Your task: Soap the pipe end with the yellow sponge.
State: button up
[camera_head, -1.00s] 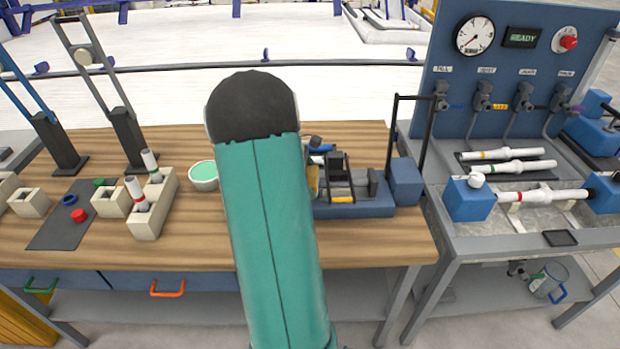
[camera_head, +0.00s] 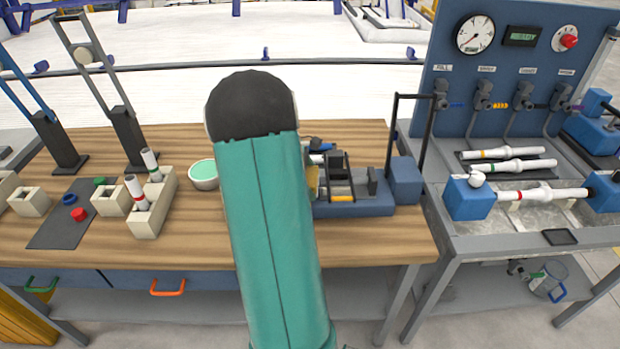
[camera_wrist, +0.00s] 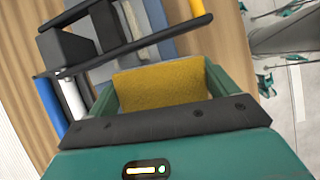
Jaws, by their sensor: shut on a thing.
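My gripper (camera_wrist: 160,95) is shut on the yellow sponge (camera_wrist: 160,86), which sits between its green fingers in the wrist view. A sliver of the sponge (camera_head: 312,183) shows in the head view, right of my arm, at the left end of the blue fixture (camera_head: 352,208) on the bench. Black bars and a clamp (camera_head: 338,167) stand on this fixture. A white cylinder (camera_wrist: 72,98) and a blue one (camera_wrist: 47,106) lie left of my gripper in the wrist view. My arm hides most of this area, and I cannot tell whether the sponge touches a pipe end.
A bowl with green liquid (camera_head: 203,174) stands left of my arm. A beige block (camera_head: 152,205) holds two upright white pipes. A black frame (camera_head: 428,130) rises at the fixture's right. A test station with another white pipe (camera_head: 530,195) stands at the right.

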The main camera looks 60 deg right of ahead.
jog(key=shift+f, duration=0.3)
jog(key=shift+w+d, duration=0.4)
jog(key=shift+d, duration=0.35)
jog(key=shift+a, duration=0.1)
jog(key=shift+s+a, duration=0.4)
jog(key=shift+a, duration=0.3)
jog(key=shift+w+d+f, duration=0.1)
jog(key=shift+w+d, duration=0.3)
jog(key=shift+d, duration=0.4)
jog(key=shift+a, duration=0.1)
